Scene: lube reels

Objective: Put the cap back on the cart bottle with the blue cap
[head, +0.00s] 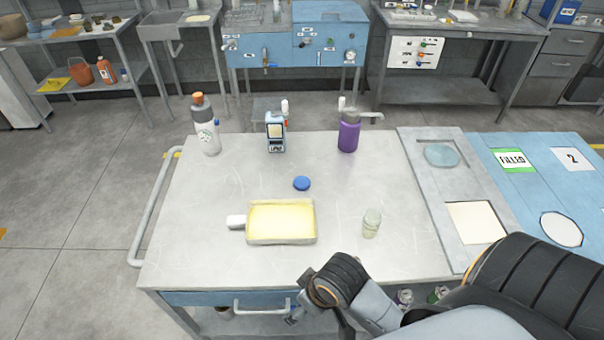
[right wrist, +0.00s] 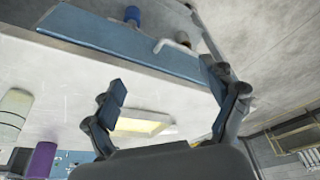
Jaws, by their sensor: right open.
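The blue cap (head: 302,184) lies loose on the cart top (head: 190,225), behind the yellow-filled tray. A small clear bottle (head: 371,223) with pale contents stands upright right of the tray. I cannot make out its mouth clearly. It seems to be the pale cylinder at the left of the right wrist view (right wrist: 14,112). My right gripper (right wrist: 170,97) is open and empty, its two fingers wide apart near the cart's front edge. In the head view its arm covers the front right corner. The blue cap is not visible in the right wrist view. My left gripper is not in view.
The tray (head: 250,242) is front centre. A grey panel (head: 440,215) and blue surface (head: 540,195) adjoin at right.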

